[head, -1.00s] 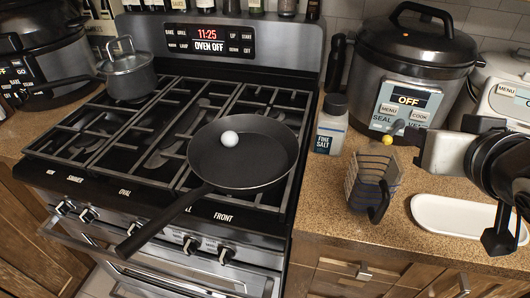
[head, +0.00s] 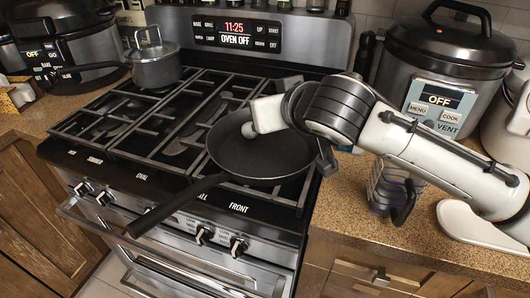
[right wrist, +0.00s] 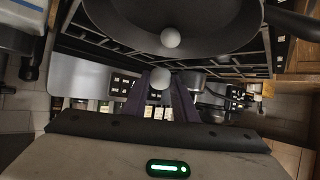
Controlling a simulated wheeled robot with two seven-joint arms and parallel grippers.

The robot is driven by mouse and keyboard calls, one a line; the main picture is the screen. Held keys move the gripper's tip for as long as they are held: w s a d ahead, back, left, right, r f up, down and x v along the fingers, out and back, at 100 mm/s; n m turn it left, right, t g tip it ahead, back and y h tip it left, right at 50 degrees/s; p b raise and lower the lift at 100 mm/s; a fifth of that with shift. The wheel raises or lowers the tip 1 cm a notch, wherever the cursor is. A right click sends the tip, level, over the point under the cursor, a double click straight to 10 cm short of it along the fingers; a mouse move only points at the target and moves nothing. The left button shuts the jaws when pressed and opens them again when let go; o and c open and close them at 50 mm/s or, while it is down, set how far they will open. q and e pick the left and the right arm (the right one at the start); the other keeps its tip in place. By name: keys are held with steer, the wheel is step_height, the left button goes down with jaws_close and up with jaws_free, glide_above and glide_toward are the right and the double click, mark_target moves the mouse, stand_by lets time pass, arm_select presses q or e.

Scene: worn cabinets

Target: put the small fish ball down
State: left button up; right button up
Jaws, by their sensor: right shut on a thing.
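A black frying pan (head: 235,158) sits on the front right of the stove, its handle towards the front left. A white ball (head: 249,130) lies in it and also shows in the right wrist view (right wrist: 170,38). My right gripper (right wrist: 161,84) is shut on a second pale ball (right wrist: 159,76), the small fish ball, between its two dark fingers. In the head view my right arm reaches in from the right, with its hand (head: 266,114) at the pan's back right. The fingers and the held ball are hidden there. My left gripper is not in view.
A pressure cooker (head: 447,85) stands behind. A lidded pot (head: 157,66) is on the back left burner.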

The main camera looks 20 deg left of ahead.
mark_target(268, 157)
step_height(268, 157, down, 10)
steer(key=shift+a+r, duration=0.1)
stand_by(0.4)
steer(key=o, duration=1)
steer(key=shift+o, duration=0.2)
steer(key=v, duration=1.2)
steer(key=shift+b, duration=0.3)
